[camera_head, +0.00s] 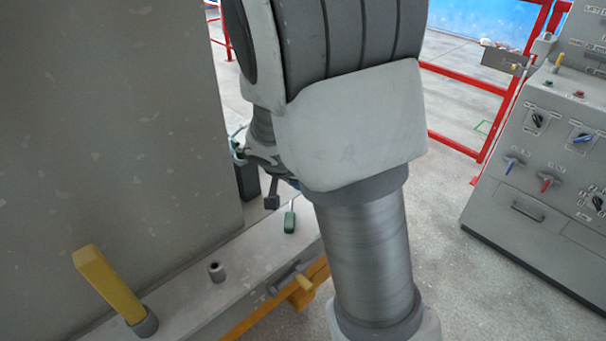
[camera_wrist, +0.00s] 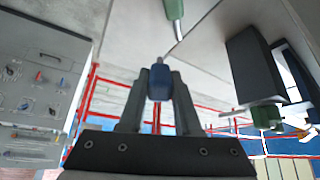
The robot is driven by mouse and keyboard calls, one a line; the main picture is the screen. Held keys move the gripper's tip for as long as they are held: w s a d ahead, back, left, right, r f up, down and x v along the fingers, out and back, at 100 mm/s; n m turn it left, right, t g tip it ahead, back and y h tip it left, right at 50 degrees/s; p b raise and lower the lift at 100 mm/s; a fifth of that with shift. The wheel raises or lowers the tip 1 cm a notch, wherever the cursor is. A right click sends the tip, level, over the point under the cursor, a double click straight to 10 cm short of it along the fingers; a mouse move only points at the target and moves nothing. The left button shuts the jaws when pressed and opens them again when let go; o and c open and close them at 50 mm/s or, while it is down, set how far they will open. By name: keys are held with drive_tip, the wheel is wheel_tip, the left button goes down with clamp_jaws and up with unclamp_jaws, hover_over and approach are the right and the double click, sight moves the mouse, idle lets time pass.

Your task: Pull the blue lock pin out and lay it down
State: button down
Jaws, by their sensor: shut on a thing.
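The blue lock pin (camera_wrist: 158,86) is between the two fingers of my gripper (camera_wrist: 161,76) in the wrist view, and the fingers are shut on it. In the head view only a small bit of blue shows at the gripper, beside my forearm, which covers most of the gripper. A grey collar (camera_head: 216,271) stands on the concrete ledge (camera_head: 190,305) with nothing in it, to the left of the gripper. I cannot tell whether the pin touches anything.
A yellow bar (camera_head: 104,280) leans at the left. A control cabinet (camera_head: 535,200) stands right.

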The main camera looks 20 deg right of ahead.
drive_tip(key=shift+w+d+f+m+h+b, duration=0.35)
drive_tip(key=shift+f+m+h+b, duration=0.35)
drive_tip(key=shift+b, duration=0.4)
drive_tip(key=m+h+b, duration=0.1)
drive_tip(key=b, duration=0.1)
drive_tip(key=w+d+m+h+b, duration=0.1)
drive_tip(key=h+b, duration=0.1)
drive_tip(key=w+d+r+m+h+b, duration=0.1)
drive_tip(key=h+b, duration=0.1)
drive_tip(key=shift+w+d+r+m+h+b, duration=0.15)
drive_tip(key=shift+w+r+m+h+b, duration=0.2)
drive_tip(key=shift+r+h+b, duration=0.3)
drive_tip(key=shift+s+f+b, duration=0.1)
drive_tip(key=shift+f+b, duration=1.55)
drive_tip(key=shift+f, duration=2.6)
drive_tip(key=c, duration=0.5)
unclamp_jaws()
